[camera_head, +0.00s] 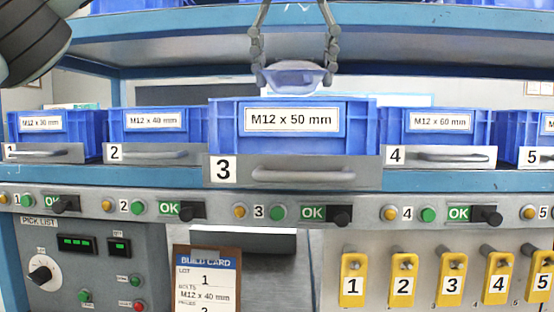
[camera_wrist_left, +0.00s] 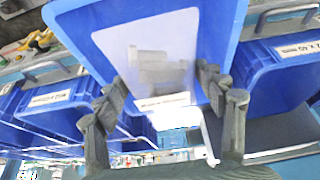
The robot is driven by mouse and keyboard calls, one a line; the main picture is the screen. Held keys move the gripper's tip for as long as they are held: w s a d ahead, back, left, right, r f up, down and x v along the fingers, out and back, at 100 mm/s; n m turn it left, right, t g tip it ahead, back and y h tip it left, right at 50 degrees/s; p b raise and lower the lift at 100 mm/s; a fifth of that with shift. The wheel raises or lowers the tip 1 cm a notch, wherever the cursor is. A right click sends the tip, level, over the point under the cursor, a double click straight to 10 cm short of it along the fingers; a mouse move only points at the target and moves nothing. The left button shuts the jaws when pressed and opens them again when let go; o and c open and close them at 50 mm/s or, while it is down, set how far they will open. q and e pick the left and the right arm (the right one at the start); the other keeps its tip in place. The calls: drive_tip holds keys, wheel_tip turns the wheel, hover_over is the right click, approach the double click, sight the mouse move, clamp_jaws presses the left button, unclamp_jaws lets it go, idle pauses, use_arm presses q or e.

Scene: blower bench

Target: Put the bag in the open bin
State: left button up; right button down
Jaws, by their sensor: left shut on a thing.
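My left gripper (camera_head: 296,68) comes down from the top centre in the head view, its two fingers shut on a small pale blue-grey bag (camera_head: 295,79). The bag is just above the rim of bin 3 (camera_head: 364,128), the blue bin labelled M12 x 50 mm, which stands farther forward than its neighbours. The inside of the bin is hidden from the head. In the left wrist view, a white panel showing bolts lies between the fingers (camera_wrist_left: 166,95), with blue around it. I cannot tell there which blue is bag and which is bin. My right gripper is not in view.
Bin 2 (camera_head: 158,137) and bin 4 (camera_head: 437,139) stand close on either side, set farther back. A blue shelf beam (camera_head: 180,25) crosses above. Below are OK switches, a build card (camera_head: 207,275) and yellow numbered tags (camera_head: 403,279).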

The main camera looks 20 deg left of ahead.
sight(292, 57)
use_arm(q)
wheel_tip(292, 57, down, 10)
drive_tip(key=shift+a+r, duration=0.1)
idle(0.4)
drive_tip(key=shift+f, duration=0.2)
drive_tip(key=o, duration=1.7)
drive_tip(key=shift+r, duration=0.1)
drive_tip(key=v, duration=1.2)
